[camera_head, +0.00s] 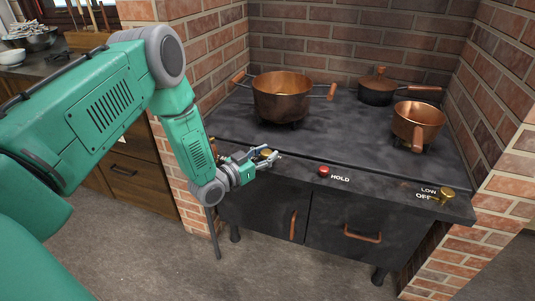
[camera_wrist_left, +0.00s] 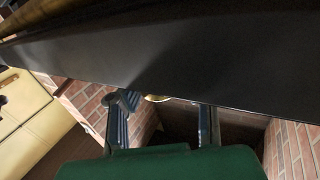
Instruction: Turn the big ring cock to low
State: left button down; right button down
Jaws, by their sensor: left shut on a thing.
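The brass cock (camera_head: 265,153) on the left of the stove's front ledge shows just beside my left gripper (camera_head: 272,158). This cock is on the side of the big pot, and I take it to be the big ring cock. In the left wrist view, a bit of its brass (camera_wrist_left: 157,98) shows between the two fingers (camera_wrist_left: 162,120). The gripper is closed on this cock. My right gripper is not in view.
A second brass cock (camera_head: 447,194) sits at the right, by the words LOW and OFF. A red HOLD button (camera_head: 324,171) is mid-ledge. A big copper pot (camera_head: 282,97), a dark pan (camera_head: 376,91) and a small copper pan (camera_head: 417,124) stand on the stove (camera_head: 340,135).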

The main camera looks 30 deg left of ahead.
pick_arm(q)
jog(key=shift+s+f, duration=0.2)
jog(key=shift+f, duration=0.1)
jog(key=c, duration=1.1)
grip_release()
jog(key=shift+c, duration=0.2)
jog(key=shift+w+a+r, duration=0.1)
jog(key=v, duration=1.2)
jog(key=shift+o, duration=0.2)
